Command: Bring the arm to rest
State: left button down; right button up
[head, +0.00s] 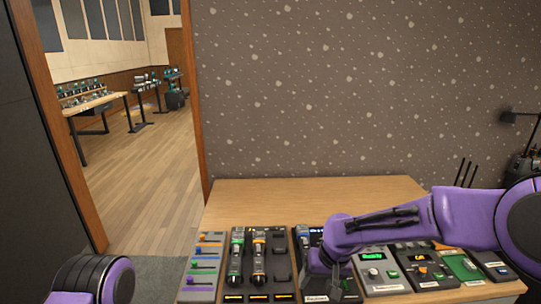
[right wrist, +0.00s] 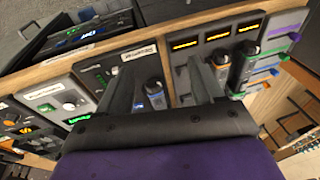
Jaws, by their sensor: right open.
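My right arm (head: 400,222) reaches in from the right, bent over the table.
The wooden table (head: 320,190) holds a panel with several dark faders (head: 258,262), a small coloured slider panel (head: 206,265), a module with a green display (head: 378,270), and other control boxes (head: 425,268). The table's back strip is clear. A doorway opens at left.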

jog(key=s+d+f+m+t+h, duration=0.1)
jog(key=s+d+f+m+t, duration=0.2)
jog(key=s+d+f, duration=0.35)
jog(key=s+d+f+m+t+h, duration=0.2)
jog(key=s+d+f+m, duration=0.15)
jog(key=f, duration=0.55)
jog(key=s+d+f+g+h, duration=0.1)
jog(key=s+d+f, duration=0.1)
jog(key=s, duration=0.5)
jog(key=s+d+f+g, duration=0.1)
jog(key=s+d+f, duration=0.2)
jog(key=s, duration=0.5)
jog(key=s+d+f+g+h, duration=0.1)
jog(key=s+d+f, duration=0.1)
jog(key=s, duration=0.6)
jog(key=shift+d+f+g+h, duration=0.3)
jog(key=shift+d+f, duration=0.1)
jog(key=shift+d, duration=0.25)
jog(key=shift+w+m, duration=0.1)
jog(key=shift+m, duration=0.15)
